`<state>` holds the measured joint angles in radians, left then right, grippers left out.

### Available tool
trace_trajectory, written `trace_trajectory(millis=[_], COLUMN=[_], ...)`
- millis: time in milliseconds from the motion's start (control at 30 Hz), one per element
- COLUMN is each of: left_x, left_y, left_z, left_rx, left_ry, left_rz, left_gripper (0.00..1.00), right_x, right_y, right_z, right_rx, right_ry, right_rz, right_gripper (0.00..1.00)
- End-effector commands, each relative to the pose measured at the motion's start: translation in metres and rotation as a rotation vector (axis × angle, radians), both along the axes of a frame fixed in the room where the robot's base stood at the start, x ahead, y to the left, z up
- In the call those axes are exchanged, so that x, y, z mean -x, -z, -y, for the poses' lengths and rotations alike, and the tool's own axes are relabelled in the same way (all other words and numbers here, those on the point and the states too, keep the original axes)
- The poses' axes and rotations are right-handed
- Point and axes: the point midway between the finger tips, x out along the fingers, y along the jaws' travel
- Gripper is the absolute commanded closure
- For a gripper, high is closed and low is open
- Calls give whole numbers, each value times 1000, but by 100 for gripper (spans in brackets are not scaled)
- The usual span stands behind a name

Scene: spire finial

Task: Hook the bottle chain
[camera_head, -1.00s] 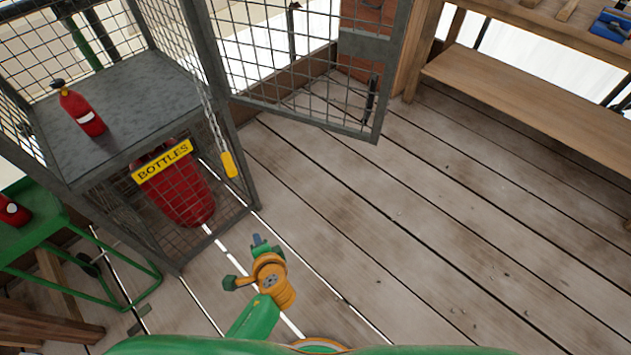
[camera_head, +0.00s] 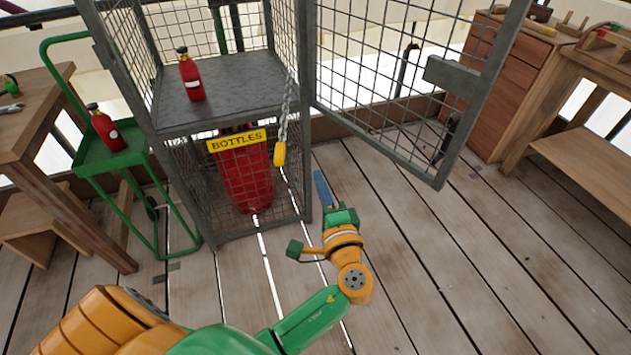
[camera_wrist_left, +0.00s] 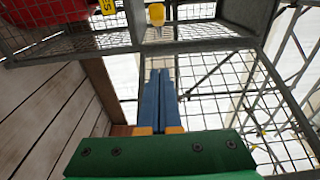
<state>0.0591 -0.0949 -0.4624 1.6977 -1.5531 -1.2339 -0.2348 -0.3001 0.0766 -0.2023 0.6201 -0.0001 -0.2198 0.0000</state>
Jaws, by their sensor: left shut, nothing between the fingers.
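A grey chain (camera_head: 286,108) hangs down the right front post of the wire bottle cage (camera_head: 308,180), with a yellow piece (camera_head: 280,153) at its lower end. The yellow piece also shows at the top of the left wrist view (camera_wrist_left: 156,15). A red bottle (camera_head: 191,78) stands on the cage shelf. A larger red cylinder (camera_head: 246,180) stands below, behind mesh and a yellow BOTTLES sign (camera_head: 236,140). The cage door (camera_head: 400,90) hangs open to the right. My left gripper (camera_head: 320,178) is shut and empty, below and right of the yellow piece, apart from it; its blue fingers (camera_wrist_left: 160,98) are together. My right gripper is not in view.
A green trolley (camera_head: 100,160) with a red bottle (camera_head: 107,128) stands left of the cage, beside a wooden table (camera_head: 40,110). A wooden cabinet (camera_head: 500,80) and bench (camera_head: 590,160) stand at the right. The plank floor (camera_head: 480,270) in front is clear.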

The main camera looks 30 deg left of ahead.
Motion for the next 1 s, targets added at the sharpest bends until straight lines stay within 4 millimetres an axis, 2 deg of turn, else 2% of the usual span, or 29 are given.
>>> trace_trajectory(millis=[200,300,400,533,1000], left_x=[-35,-46,-35,-28,-25], left_y=[-2,-3,-4,-2,0], left_z=[-34,-49,-63,-75,-80], left_rx=[-4,-2,-1,0,1], left_ry=[-3,-3,-1,0,2], left_rz=[-1,-2,-3,-3,-1], left_gripper=[100,100,100,100,100], right_x=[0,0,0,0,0], right_y=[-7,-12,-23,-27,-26], right_z=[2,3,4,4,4], right_rx=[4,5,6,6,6], right_ry=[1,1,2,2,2], right_rz=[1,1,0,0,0], right_gripper=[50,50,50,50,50])
